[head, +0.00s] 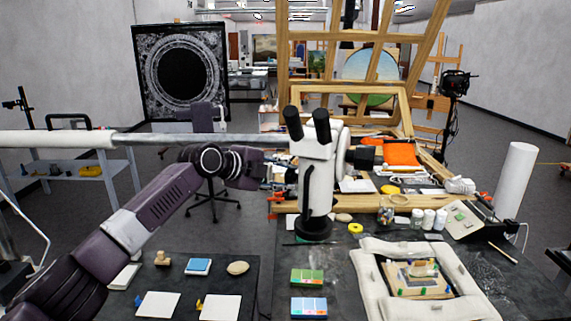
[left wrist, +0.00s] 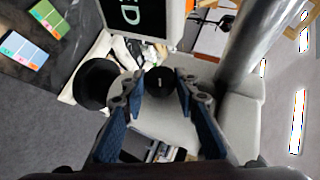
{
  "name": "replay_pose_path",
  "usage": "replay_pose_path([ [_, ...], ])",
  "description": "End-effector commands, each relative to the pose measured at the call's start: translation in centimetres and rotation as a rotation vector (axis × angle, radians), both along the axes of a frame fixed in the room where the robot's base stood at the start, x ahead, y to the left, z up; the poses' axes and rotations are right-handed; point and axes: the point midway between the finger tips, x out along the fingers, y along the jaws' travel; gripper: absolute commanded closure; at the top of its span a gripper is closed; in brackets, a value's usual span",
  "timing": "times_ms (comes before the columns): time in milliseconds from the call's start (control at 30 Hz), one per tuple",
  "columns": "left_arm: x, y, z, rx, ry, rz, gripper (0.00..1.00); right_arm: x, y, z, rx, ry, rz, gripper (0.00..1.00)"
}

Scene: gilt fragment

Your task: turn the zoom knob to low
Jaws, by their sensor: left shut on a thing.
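A white microscope (head: 317,175) with black eyepieces stands upright on a round black base (head: 314,229) at the middle of the bench. My left gripper (head: 284,174) reaches it from the left at mid-height. In the left wrist view, the zoom knob (left wrist: 160,80) is a small round black knob with a pale mark on the light body. The fingertips of my left gripper (left wrist: 159,84) are shut on either side of it. In the head view the knob is hidden behind the gripper. My right gripper is in neither view.
A padded white frame around a fragment (head: 415,277) lies at the front right. Green (head: 307,277) and blue (head: 309,307) boxes lie before the microscope. A horizontal metal pole (head: 200,140) passes behind my left arm. A wooden easel (head: 345,70) stands behind.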

Motion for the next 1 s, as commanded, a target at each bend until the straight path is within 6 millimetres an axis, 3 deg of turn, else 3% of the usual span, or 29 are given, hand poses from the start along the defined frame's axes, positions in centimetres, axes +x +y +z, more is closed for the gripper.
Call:
replay_pose_path([
  [33, 0.05, -0.09, 0.46, 0.009, 0.026, 0.0, 0.96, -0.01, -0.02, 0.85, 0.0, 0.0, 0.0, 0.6],
  [200, 0.06, -0.11, 0.24, 0.032, 0.092, -0.001, 0.96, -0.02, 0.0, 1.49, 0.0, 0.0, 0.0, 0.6],
  [800, 0.09, -0.04, 0.03, 0.049, 0.134, -0.001, 0.96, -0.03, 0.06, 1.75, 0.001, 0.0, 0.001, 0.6],
  [833, 0.1, -0.04, 0.01, 0.049, 0.134, -0.001, 0.7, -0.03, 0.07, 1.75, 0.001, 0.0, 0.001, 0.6],
  [1000, 0.1, -0.03, 0.06, 0.048, 0.133, -0.001, 0.55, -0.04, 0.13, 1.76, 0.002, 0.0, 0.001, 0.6],
])
